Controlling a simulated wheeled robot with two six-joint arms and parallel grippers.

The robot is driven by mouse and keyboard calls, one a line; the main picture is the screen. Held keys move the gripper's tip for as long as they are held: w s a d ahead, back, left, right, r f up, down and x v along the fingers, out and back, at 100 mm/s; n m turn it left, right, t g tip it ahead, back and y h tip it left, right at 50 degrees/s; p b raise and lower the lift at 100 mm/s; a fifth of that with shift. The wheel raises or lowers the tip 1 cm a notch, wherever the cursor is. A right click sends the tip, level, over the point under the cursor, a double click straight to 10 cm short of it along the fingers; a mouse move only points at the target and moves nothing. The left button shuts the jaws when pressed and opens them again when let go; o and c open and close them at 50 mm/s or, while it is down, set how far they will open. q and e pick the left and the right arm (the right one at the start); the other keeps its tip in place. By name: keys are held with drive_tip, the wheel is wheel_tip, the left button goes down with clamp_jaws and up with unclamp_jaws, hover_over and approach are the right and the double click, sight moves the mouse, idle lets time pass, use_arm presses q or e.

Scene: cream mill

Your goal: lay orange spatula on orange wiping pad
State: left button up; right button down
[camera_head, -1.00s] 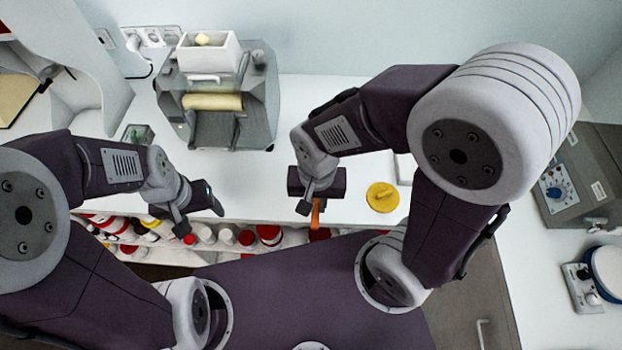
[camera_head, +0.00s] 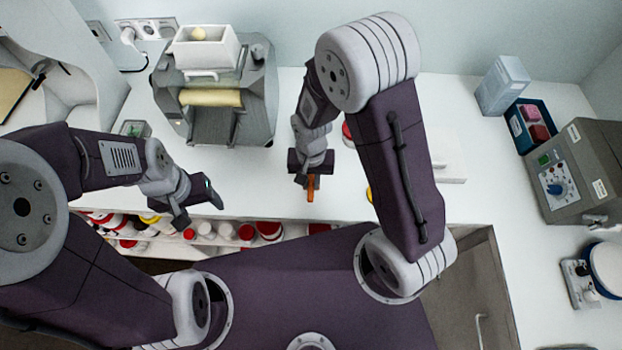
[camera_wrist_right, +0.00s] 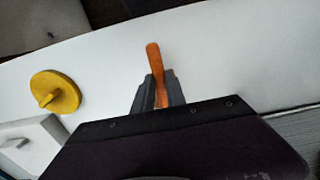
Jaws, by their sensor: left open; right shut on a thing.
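The orange spatula (camera_head: 310,191) is held in my right gripper (camera_head: 309,178), which is shut on it above the front part of the white counter. In the right wrist view the spatula (camera_wrist_right: 154,60) sticks out between the two fingers (camera_wrist_right: 158,92); its other end is hidden by the gripper. My left gripper (camera_head: 198,206) is open and empty near the counter's front edge, left of the spatula. I cannot make out an orange wiping pad in either view now.
A yellow round piece with a handle (camera_wrist_right: 55,92) lies beside a white block (camera_wrist_right: 30,145). A grey mill (camera_head: 225,110) stands at the back left. A blue tray (camera_head: 515,128) and a grey instrument (camera_head: 575,180) stand right. Several red-capped jars sit below the counter edge.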

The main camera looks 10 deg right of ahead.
sight(311, 184)
drive_tip(key=shift+s+f, duration=0.1)
drive_tip(key=shift+s, duration=0.15)
drive_tip(key=c, duration=1.4)
unclamp_jaws()
drive_tip(key=shift+o, duration=0.2)
drive_tip(key=shift+w, duration=0.15)
wheel_tip(311, 184, up, 12)
drive_tip(key=s+d+f+n+t, duration=0.1)
drive_tip(key=s+d+f+n, duration=0.1)
drive_tip(key=s+d, duration=0.3)
drive_tip(key=d+n, duration=0.1)
drive_tip(key=d, duration=0.2)
drive_tip(key=shift+f, duration=0.35)
